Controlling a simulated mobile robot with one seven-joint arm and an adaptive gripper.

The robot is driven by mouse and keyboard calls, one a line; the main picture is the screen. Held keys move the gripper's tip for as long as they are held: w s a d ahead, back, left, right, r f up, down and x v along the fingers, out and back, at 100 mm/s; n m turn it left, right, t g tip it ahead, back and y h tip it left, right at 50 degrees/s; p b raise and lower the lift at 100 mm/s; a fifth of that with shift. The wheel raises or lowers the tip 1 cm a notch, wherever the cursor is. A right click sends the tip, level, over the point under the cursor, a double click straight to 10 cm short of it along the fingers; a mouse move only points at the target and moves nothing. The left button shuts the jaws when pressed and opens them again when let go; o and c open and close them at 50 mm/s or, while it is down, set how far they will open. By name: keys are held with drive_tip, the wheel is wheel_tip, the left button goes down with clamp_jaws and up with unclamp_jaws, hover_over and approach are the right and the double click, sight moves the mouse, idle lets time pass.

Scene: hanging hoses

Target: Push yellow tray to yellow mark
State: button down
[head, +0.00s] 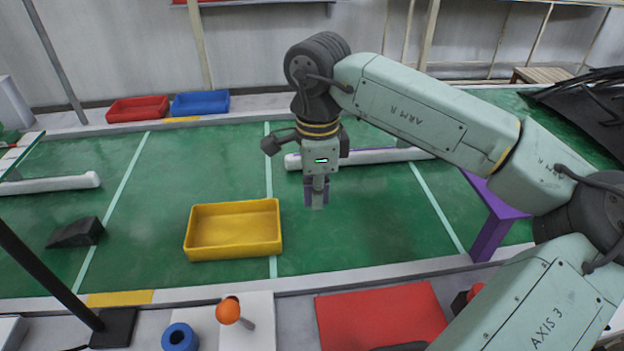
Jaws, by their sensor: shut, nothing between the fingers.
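The yellow tray (232,250) sits on the green floor left of centre, its right end over a pale floor line. It looks empty. One yellow mark (120,298) is on the near edge, left of and nearer than the tray. Another yellow patch (182,119) is on the far edge, by the blue tray. My gripper (317,205) points down, to the right of the tray and slightly beyond its near side. It is apart from the tray, shut and empty. Its height above the floor is hard to tell.
A red tray (137,109) and a blue tray (200,103) stand on the far edge. A dark wedge (76,232) lies left of the yellow tray. A white bar (375,156) lies behind my gripper. A purple stand (492,220) is at right. Green floor around the tray is clear.

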sight(199, 238)
wheel_tip(199, 238, down, 5)
drive_tip(key=shift+a+f+p, duration=0.15)
drive_tip(key=shift+p, duration=0.25)
drive_tip(key=a, duration=0.1)
drive_tip(key=a+p, duration=0.1)
drive_tip(key=shift+s+a, duration=0.25)
drive_tip(key=shift+a, duration=0.05)
drive_tip(key=shift+s+a, duration=0.1)
drive_tip(key=shift+a, duration=0.5)
drive_tip(key=shift+a, duration=0.15)
drive_tip(key=s+a+b, duration=0.1)
drive_tip(key=a+b, duration=0.1)
drive_tip(key=a, duration=0.4)
drive_tip(key=s+a+b, duration=0.1)
drive_tip(key=a+b, duration=0.1)
drive_tip(key=a, duration=0.4)
drive_tip(key=s+a+b, duration=0.1)
drive_tip(key=a+b, duration=0.1)
drive_tip(key=a, duration=0.4)
drive_tip(key=shift+s+a, duration=0.1)
drive_tip(key=shift+s, duration=0.25)
